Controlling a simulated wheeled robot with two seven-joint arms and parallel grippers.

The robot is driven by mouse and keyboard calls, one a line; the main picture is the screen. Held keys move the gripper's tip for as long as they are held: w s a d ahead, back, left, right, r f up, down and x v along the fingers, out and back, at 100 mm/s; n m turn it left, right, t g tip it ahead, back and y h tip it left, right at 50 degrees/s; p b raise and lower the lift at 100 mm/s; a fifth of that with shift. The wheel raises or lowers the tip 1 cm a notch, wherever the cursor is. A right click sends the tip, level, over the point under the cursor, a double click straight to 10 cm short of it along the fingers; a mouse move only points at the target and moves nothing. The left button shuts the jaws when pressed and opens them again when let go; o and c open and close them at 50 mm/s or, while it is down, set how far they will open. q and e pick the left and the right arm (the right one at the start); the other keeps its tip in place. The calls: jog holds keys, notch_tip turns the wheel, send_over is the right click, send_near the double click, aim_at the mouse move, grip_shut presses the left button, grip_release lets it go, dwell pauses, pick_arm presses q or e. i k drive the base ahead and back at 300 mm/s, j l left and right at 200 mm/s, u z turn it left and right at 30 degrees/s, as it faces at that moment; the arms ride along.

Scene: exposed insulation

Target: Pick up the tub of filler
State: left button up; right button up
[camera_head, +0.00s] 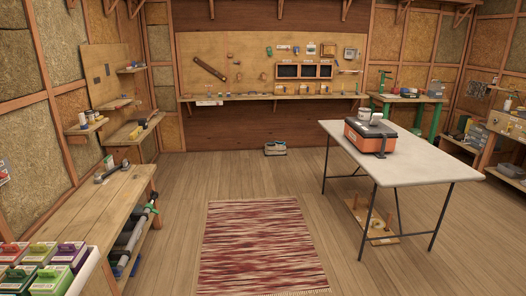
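I cannot tell for certain which thing is the tub of filler. Two small pale tub-like containers are on or just behind the orange toolbox on the white table: one paler tub (364,115) and a greyer one (376,118) beside it. Their labels are too small to read. The orange and dark toolbox (371,136) sits near the table's left side. Neither of my grippers is in view.
The white table (425,160) stands on thin dark legs at right. A red striped rug (262,245) lies on the open wooden floor. A wooden workbench (85,212) runs along the left, with colourful boxes (40,268) in front. A small case (275,148) rests on the floor.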

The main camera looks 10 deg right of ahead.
aim_at(364, 113)
jog(key=i+j, duration=0.1)
jog(key=i, duration=2.4)
jog(key=i+l+z, duration=0.3)
jog(key=i, duration=0.5)
jog(key=i+j+z, duration=0.1)
jog(key=i+z, duration=0.25)
jog(key=i, duration=0.5)
jog(key=i+j+z, duration=0.3)
jog(key=i, duration=0.5)
